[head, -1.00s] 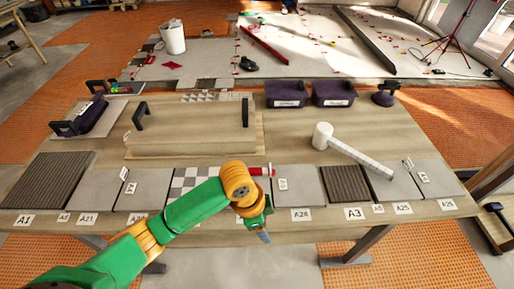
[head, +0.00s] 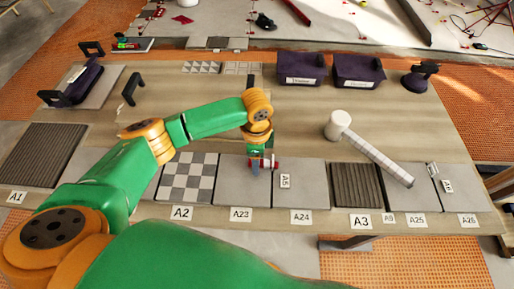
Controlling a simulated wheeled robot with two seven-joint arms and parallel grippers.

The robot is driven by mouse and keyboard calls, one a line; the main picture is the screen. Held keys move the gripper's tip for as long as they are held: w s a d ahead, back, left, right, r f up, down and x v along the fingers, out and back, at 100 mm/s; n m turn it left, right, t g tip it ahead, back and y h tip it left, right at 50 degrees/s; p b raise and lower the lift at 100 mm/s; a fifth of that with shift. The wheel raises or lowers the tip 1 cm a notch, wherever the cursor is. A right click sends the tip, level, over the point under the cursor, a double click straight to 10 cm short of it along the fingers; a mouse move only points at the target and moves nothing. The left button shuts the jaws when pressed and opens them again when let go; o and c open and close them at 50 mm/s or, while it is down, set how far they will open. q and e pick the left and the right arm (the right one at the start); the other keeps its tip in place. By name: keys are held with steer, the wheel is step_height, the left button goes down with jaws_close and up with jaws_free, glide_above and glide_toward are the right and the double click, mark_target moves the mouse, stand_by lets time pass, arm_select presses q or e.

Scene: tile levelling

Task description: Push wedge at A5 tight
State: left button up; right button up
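The A5 label (head: 285,181) stands near the seam between the grey tile marked A23 (head: 232,187) and the grey tile marked A24 (head: 307,190). A small red piece (head: 274,163), which may be the wedge, shows at the far end of that seam. My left gripper (head: 256,168) points down over the far right part of the A23 tile, just left of the red piece. The gripper partly hides the red piece, and I cannot tell whether they touch. Its fingers are too small and overlapped to show their opening. My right gripper is not in view.
A white-headed mallet (head: 340,124) lies across the right side of the table, its handle reaching over tiles. Two dark bins (head: 300,80) (head: 358,73) and a suction cup (head: 420,78) stand at the back. A checkered tile (head: 188,177) lies left of A23.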

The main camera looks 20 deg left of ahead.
arm_select(q)
steer(key=shift+w+f, duration=0.15)
steer(key=shift+f, duration=0.1)
steer(key=shift+r, duration=0.1)
steer(key=c, duration=0.9)
jaws_close()
